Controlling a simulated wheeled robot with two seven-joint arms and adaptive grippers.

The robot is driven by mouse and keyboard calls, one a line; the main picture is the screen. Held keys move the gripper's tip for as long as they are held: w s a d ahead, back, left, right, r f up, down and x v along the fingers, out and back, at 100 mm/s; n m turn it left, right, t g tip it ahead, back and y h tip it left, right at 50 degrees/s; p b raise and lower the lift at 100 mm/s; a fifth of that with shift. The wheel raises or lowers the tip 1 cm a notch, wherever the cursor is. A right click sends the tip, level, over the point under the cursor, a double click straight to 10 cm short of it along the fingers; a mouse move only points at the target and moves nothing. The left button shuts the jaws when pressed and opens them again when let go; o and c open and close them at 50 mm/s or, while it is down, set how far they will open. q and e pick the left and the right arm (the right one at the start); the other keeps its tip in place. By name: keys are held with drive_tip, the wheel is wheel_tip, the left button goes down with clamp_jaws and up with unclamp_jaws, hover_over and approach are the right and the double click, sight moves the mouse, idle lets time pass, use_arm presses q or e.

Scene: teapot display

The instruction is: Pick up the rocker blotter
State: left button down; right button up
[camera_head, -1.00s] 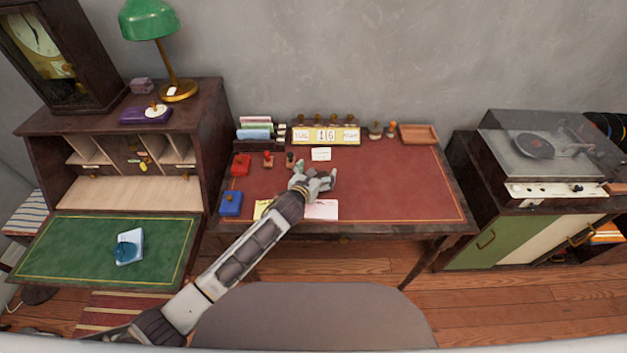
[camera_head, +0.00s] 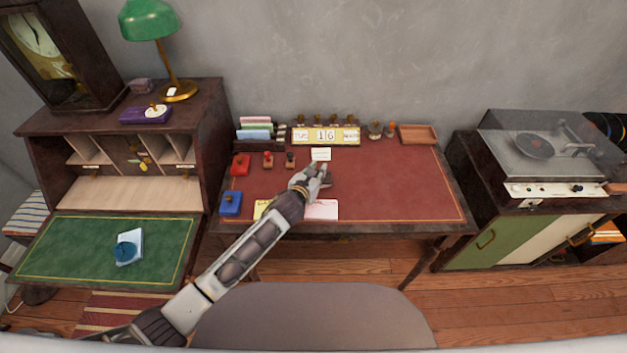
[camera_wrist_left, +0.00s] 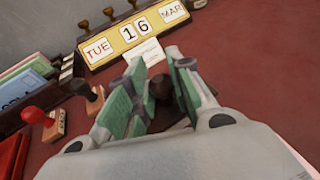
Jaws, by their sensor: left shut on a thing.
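My left gripper (camera_head: 319,171) is over the red top of the desk, left of its middle. In the left wrist view its green-padded fingers (camera_wrist_left: 158,78) are shut on a dark brown knob, the handle of the rocker blotter (camera_wrist_left: 160,88). The fingers and palm hide most of the blotter, and I cannot tell whether it touches the desk. In the head view the gripper hides it. My right gripper is not in view.
A calendar (camera_head: 326,136) stands at the back of the desk, with a small white card (camera_head: 321,154) before it. Stamps (camera_head: 268,160), a red pad (camera_head: 240,164) and a blue pad (camera_head: 231,203) are at the left. The desk's right part (camera_head: 400,185) is clear.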

use_arm(q)
drive_tip(key=shift+a+f, duration=0.15)
drive_tip(key=shift+f, duration=0.05)
drive_tip(key=shift+r, duration=0.5)
wheel_tip(320, 180, up, 7)
drive_tip(key=shift+w+r+p, duration=0.1)
drive_tip(key=shift+p, duration=0.55)
drive_tip(key=shift+r, duration=1)
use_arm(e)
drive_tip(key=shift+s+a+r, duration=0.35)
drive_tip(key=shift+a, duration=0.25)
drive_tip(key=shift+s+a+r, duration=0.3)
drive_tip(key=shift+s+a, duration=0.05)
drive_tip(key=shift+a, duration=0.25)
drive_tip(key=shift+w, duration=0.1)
